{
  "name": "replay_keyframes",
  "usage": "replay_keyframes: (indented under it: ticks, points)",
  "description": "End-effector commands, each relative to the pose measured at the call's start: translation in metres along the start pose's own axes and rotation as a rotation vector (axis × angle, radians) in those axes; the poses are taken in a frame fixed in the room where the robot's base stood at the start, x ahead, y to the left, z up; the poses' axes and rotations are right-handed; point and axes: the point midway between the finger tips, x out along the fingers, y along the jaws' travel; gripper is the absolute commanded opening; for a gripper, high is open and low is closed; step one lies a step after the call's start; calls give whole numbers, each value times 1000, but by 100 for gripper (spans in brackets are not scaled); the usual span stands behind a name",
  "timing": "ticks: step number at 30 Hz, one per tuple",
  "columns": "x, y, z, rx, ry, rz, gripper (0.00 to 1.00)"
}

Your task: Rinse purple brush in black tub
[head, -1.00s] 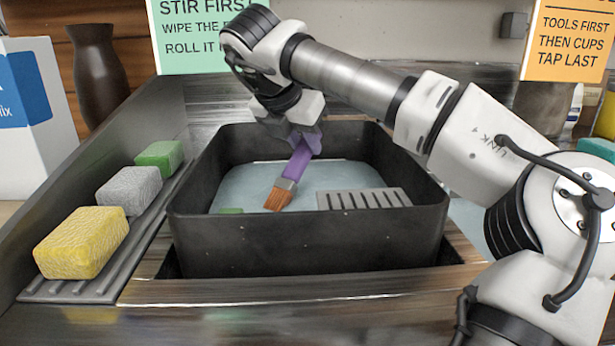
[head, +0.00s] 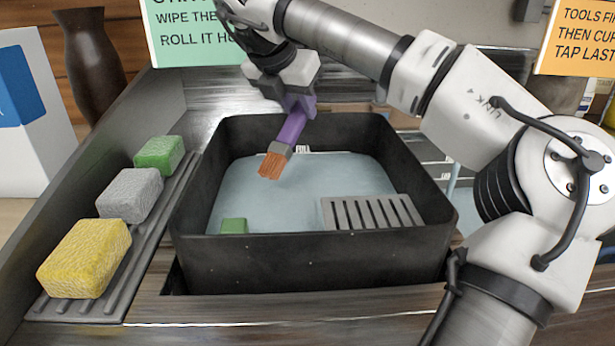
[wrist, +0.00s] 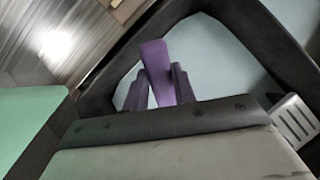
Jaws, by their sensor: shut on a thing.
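The purple brush (head: 293,127) has a purple handle, a grey ferrule and brown bristles. My gripper (head: 297,98) is shut on the upper part of its handle. The brush tilts with its bristles down and to the left, over the water in the black tub (head: 310,262). The bristles appear just above the water, though whether they touch it is hard to tell. In the wrist view the purple handle (wrist: 154,62) shows between the fingers, and its bristle end is hidden.
A grey slotted rack (head: 372,213) sits at the tub's front right, and a green block (head: 234,226) at its front left. Yellow (head: 84,258), grey (head: 130,194) and green (head: 159,154) sponges line a ridged tray on the left. A dark vase (head: 94,62) stands behind.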

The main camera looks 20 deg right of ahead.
Motion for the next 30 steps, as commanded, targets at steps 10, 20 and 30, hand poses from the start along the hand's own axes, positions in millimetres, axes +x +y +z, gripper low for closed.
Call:
replay_keyframes:
  ticks: [10, 20, 30]
  points:
    - [0, 0, 0, 1, -1, -1, 0]
    - [-13, 0, 9, 1, -2, 0, 0]
    - [-48, 0, 33, 2, -1, 0, 0]
